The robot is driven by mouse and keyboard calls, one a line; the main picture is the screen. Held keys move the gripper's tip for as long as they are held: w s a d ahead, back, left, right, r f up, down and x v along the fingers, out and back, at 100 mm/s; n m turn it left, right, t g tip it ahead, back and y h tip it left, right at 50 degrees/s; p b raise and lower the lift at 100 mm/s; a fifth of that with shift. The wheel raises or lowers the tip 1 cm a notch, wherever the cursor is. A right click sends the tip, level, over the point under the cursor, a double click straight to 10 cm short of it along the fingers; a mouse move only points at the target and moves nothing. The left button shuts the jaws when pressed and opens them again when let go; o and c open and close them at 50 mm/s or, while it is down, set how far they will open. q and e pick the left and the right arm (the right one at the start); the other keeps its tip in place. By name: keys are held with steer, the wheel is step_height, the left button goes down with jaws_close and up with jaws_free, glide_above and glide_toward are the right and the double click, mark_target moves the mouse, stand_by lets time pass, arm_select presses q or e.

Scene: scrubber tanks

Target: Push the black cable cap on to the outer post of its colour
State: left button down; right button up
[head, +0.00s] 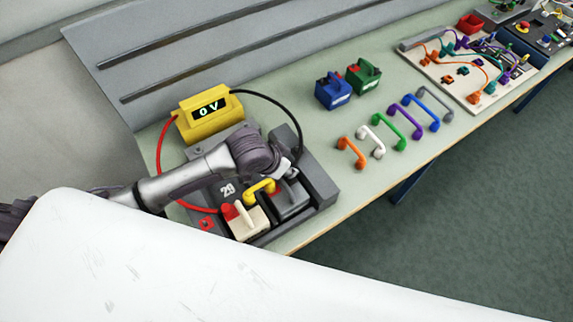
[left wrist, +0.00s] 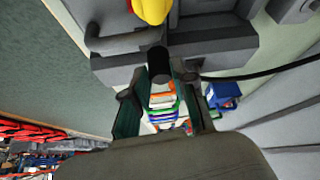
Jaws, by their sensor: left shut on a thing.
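My left gripper (head: 287,172) reaches over the dark grey battery block (head: 292,203) in the tray. In the left wrist view the gripper (left wrist: 158,84) is shut on the black cable cap (left wrist: 158,62), which sticks out beyond the fingers. The black cable (head: 283,101) runs from the yellow meter (head: 210,117) down to the gripper. I cannot make out the black outer post; the gripper and arm cover that area. The red cable (head: 162,165) ends at a red cap (head: 228,211) on the cream battery block (head: 247,222). A yellow link (head: 260,188) sits between the blocks. My right gripper is not in view.
The meter reads 0 V. A grey tray wall (head: 318,186) stands close to the right of the gripper. Several coloured handles (head: 350,152), a blue block (head: 333,91) and a green block (head: 364,76) stand further right. The bench between them and the tray is clear.

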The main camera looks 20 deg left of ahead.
arm_select(q)
steer(key=shift+f, duration=0.3)
steer(key=shift+f+b, duration=0.55)
steer(key=shift+f, duration=0.2)
steer(key=shift+c, duration=1.9)
jaws_free()
steer(key=shift+r, duration=0.35)
step_height(320, 180, up, 8)
steer(key=p, duration=0.1)
steer(key=shift+s+f, duration=0.1)
steer(key=shift+s, duration=0.05)
